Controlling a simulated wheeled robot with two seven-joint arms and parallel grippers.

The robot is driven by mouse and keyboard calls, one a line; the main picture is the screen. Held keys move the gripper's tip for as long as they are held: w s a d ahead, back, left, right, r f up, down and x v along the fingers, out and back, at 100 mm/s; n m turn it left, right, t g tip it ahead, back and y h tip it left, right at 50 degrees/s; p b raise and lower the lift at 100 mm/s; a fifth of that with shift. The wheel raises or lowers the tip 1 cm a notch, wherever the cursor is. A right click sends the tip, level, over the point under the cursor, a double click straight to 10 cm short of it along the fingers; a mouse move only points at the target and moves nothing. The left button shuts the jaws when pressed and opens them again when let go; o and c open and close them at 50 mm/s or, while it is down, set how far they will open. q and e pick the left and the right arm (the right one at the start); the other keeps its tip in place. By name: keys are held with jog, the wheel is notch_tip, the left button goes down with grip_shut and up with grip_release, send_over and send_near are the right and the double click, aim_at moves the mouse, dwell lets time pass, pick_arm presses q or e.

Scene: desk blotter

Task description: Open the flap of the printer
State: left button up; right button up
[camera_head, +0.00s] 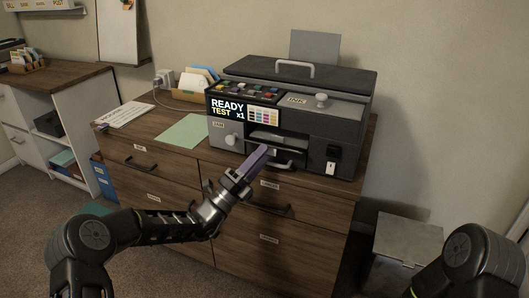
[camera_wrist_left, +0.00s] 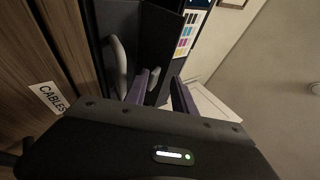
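The printer (camera_head: 345,128) is a dark box on the wooden cabinet, with a screen reading "READY TEST x1". Low on its front is a dark opening, with a pale curved handle (camera_head: 287,164) below it. The same kind of handle shows in the left wrist view (camera_wrist_left: 117,62). Which panel is the flap is not certain; no front panel clearly hangs open. My left gripper (camera_head: 266,152) is at the printer's lower front, its purple fingers apart (camera_wrist_left: 160,88). A small grey piece shows between them; contact cannot be told. My right gripper is out of view; only its arm shows at lower right.
The printer's top lid (camera_head: 300,72) has a grey handle and is down. A green sheet (camera_head: 184,131) and a card box (camera_head: 190,92) lie left of the printer. A grey bin (camera_head: 408,240) stands at right.

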pick_arm(q)
jog(key=v, duration=0.6)
jog(key=shift+p, duration=0.4)
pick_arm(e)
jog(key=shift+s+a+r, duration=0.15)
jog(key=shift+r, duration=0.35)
pick_arm(q)
jog(key=shift+a+f, duration=0.1)
